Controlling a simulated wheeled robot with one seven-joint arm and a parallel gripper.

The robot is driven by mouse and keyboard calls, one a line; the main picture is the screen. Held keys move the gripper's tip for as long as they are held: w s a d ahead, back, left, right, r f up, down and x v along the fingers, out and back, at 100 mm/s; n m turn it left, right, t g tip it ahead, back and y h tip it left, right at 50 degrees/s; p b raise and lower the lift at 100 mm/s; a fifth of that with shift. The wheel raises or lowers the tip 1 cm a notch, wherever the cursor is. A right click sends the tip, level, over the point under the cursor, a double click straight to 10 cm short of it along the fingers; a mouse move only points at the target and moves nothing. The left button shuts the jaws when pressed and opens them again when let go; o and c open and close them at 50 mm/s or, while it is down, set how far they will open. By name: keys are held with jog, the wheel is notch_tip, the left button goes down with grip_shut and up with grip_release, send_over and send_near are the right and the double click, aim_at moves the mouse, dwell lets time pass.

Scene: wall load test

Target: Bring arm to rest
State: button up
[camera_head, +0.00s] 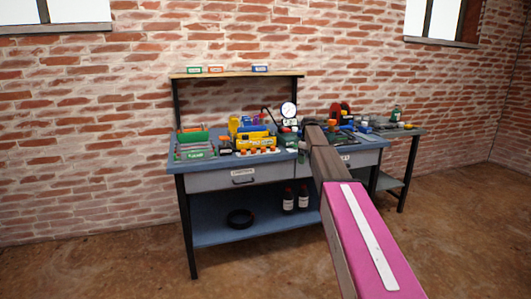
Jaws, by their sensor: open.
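My arm reaches from the lower right of the head view toward the workbench. Its near link is pink with a white stripe, and its brown far link ends over the right part of the bench top. I cannot make out my gripper or its fingers at that far end. The arm hides part of the bench's front and some of what stands on it.
The bench top holds a green-and-grey tray (193,152), a yellow bin (255,138), a round dial gauge (288,110) and several small items. A side table (412,132) adjoins at right. The left floor is clear.

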jog(key=s+f+m, duration=0.3)
jog(key=s+f, duration=0.5)
jog(key=s, duration=0.7)
jog(key=s+a+f+m, duration=0.1)
jog(key=s+f+m, duration=0.2)
jog(key=s+f, duration=0.5)
jog(key=s+a+f+m, duration=0.1)
jog(key=s+f+m, duration=0.2)
jog(key=s+f, duration=0.6)
jog(key=s, duration=1.2)
jog(key=shift+s, duration=0.4)
jog(key=shift+a+f, duration=0.1)
